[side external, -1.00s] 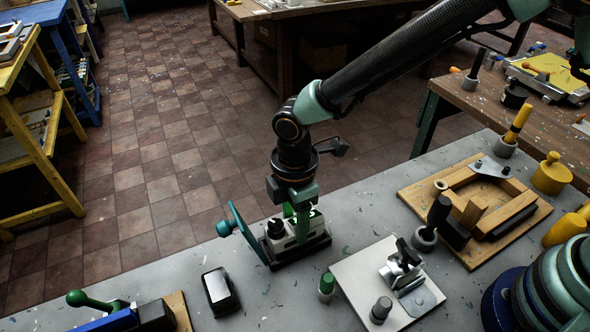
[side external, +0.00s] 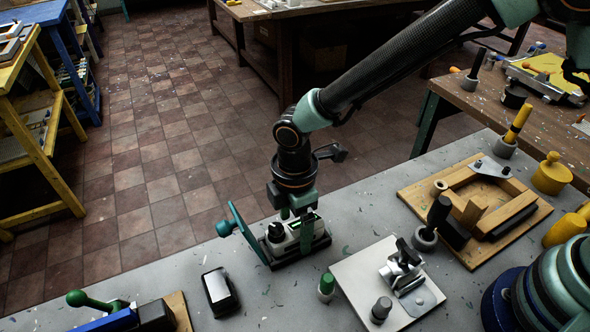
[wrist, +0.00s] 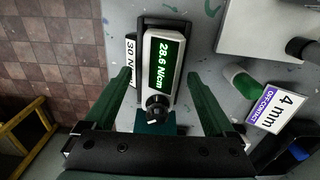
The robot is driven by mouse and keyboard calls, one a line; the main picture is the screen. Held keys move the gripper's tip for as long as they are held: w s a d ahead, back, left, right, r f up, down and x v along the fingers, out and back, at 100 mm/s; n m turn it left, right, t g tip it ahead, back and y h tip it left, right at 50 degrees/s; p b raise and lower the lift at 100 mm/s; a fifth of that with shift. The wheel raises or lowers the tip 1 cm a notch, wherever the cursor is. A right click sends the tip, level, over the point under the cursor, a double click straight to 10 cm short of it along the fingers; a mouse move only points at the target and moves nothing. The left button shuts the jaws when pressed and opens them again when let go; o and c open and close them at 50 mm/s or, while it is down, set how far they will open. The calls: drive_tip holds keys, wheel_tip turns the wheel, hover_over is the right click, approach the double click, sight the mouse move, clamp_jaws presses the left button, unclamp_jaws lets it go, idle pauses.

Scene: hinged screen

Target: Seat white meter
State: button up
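The white meter (side external: 290,231), with a black knob and a green display reading 28.6 N/cm, stands in a black cradle (side external: 298,258) on the grey table. It also shows in the wrist view (wrist: 178,82), with the black cradle edge around its far end. I cannot tell whether its base rests fully down. A teal hinged screen (side external: 244,233) stands open at the cradle's left end. My gripper (wrist: 163,88) has green fingers on either side of the meter, with a visible gap at each side. In the side view my gripper (side external: 296,226) is over the meter and partly hides it.
A light plate with a metal clamp (side external: 402,270) lies to the right. A wooden frame jig (side external: 475,205) is farther right. The table's far edge runs close behind the cradle.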

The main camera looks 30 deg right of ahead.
wheel_tip(320, 180, up, 12)
idle(0.6)
drive_tip(key=shift+d+r, duration=0.1)
drive_tip(key=shift+r, duration=0.05)
drive_tip(key=d+r+m+t+y, duration=0.1)
drive_tip(key=d+r+m, duration=0.3)
drive_tip(key=d, duration=0.3)
drive_tip(key=d+r+m+t, duration=0.1)
drive_tip(key=d+r+m, duration=0.3)
drive_tip(key=d, duration=0.3)
drive_tip(key=s+d+r+m+t+h, duration=0.1)
drive_tip(key=s+d+m+t, duration=0.2)
drive_tip(key=d+m, duration=0.7)
drive_tip(key=s+d, duration=0.2)
drive_tip(key=d, duration=0.2)
drive_tip(key=shift+r+t, duration=0.15)
drive_tip(key=shift+t, duration=0.15)
drive_tip(key=shift+a, duration=0.1)
